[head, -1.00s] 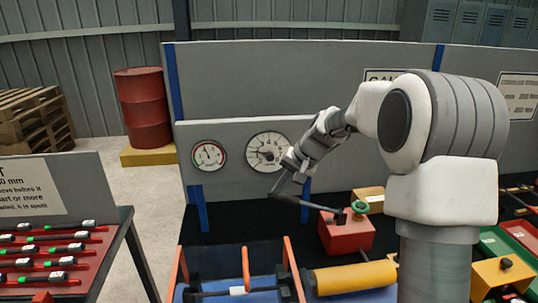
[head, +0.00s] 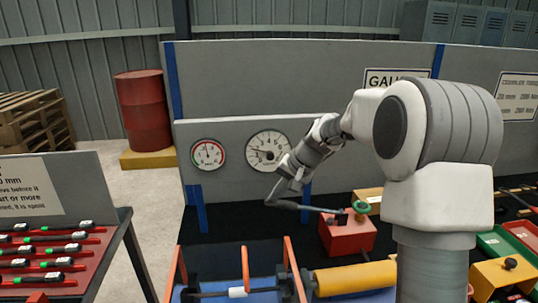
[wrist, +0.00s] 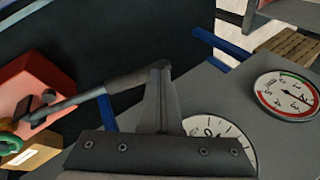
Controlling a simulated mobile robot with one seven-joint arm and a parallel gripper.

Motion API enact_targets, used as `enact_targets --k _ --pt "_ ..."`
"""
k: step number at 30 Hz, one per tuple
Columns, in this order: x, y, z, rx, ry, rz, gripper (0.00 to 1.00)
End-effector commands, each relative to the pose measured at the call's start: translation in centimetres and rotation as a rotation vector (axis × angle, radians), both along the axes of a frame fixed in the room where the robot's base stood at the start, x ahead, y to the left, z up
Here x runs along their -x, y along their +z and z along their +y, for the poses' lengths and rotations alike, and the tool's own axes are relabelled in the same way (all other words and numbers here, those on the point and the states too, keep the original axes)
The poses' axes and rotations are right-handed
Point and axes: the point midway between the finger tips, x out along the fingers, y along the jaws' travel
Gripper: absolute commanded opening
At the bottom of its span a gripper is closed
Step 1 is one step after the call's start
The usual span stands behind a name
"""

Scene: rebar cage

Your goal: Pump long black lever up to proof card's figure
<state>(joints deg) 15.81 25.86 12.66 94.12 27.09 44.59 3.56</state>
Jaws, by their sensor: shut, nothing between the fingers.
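The long black lever (head: 312,208) runs left from the red pump box (head: 347,238), nearly level. In the wrist view the lever (wrist: 95,95) slants up to the fingers, and the box (wrist: 28,85) is at the left. My gripper (head: 275,195) is shut and empty at the lever's free end. The fingers (wrist: 160,75) overlap the lever's end; I cannot tell if they touch. A large white gauge (head: 268,151) and a smaller red-and-green-edged gauge (head: 208,155) are on the grey panel. The small gauge's needle points near the top. No proof card figure is readable.
A green knob (head: 361,207) sits on the pump box's right. A yellow cylinder (head: 354,278) and orange uprights (head: 245,268) stand in front. My arm covers part of the GAUGE sign (head: 385,78).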

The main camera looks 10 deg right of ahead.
Motion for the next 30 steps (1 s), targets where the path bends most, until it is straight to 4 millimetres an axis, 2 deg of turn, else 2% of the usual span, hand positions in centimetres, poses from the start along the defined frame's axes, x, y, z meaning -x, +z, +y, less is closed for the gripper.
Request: enact_targets --k 5,13,23,30 --pt "0.0 -0.1 0.0 0.001 0.000 0.000 0.00" --pt "0.0 -1.4 0.3 0.001 0.000 0.001 0.00" --pt "0.0 -1.4 0.3 0.000 -0.001 0.002 0.00" --pt "0.0 -2.6 0.6 0.000 -0.001 0.002 0.00"
